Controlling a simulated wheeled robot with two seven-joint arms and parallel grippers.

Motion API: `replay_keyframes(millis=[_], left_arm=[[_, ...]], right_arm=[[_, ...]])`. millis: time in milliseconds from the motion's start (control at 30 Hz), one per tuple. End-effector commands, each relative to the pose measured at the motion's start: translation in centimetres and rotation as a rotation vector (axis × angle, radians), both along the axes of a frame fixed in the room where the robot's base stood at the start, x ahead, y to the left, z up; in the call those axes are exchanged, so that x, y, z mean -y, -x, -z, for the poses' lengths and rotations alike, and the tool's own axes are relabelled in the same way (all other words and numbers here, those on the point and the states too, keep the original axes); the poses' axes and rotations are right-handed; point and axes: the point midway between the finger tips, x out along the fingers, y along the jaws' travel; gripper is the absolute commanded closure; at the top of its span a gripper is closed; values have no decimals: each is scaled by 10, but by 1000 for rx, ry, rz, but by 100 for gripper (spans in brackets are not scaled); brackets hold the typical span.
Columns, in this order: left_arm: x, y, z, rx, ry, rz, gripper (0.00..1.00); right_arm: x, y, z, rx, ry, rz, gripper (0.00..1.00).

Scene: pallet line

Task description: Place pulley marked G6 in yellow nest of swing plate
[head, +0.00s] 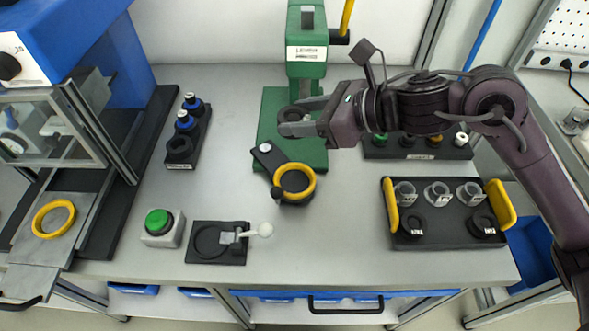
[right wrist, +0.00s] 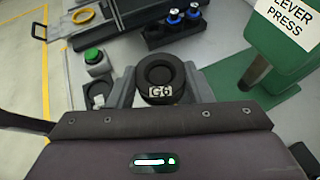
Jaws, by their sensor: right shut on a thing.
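My right gripper (head: 290,116) is shut on the dark round pulley (right wrist: 160,74), whose white label reads G6 in the right wrist view. In the head view it holds the pulley in front of the green lever press, above and behind the swing plate. The dark swing plate (head: 267,157) juts from the press base toward the front. Its yellow nest (head: 312,184) is a ring at the plate's front end, with no pulley seen in it. The pulley is apart from the nest. The swing plate is hidden in the right wrist view. My left gripper is not in view.
The green lever press (head: 307,62) stands at the back. A black tray (head: 435,238) with yellow handles holds clear cups and dark pulleys at right. A green button (head: 159,222) and black fixture (head: 217,254) sit front left. Another yellow ring (head: 38,222) lies far left.

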Motion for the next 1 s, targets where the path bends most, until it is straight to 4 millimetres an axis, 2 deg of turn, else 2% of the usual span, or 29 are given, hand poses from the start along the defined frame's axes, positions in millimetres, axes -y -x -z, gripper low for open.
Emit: replay_keyframes(millis=[33, 200, 400, 567, 833, 1000], left_arm=[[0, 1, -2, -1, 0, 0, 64], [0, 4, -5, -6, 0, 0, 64], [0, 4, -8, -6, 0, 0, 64], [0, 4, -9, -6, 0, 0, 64], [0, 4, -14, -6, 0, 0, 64], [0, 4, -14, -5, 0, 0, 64]], right_arm=[[0, 1, 16, -10, 0, 3, 84], [0, 1, 62, -11, -1, 4, 84], [1, 0, 102, -3, 0, 5, 84], [0, -1, 114, 0, -1, 4, 84], [0, 0, 151, -2, -1, 4, 84], [0, -1, 156, 2, 0, 5, 84]])
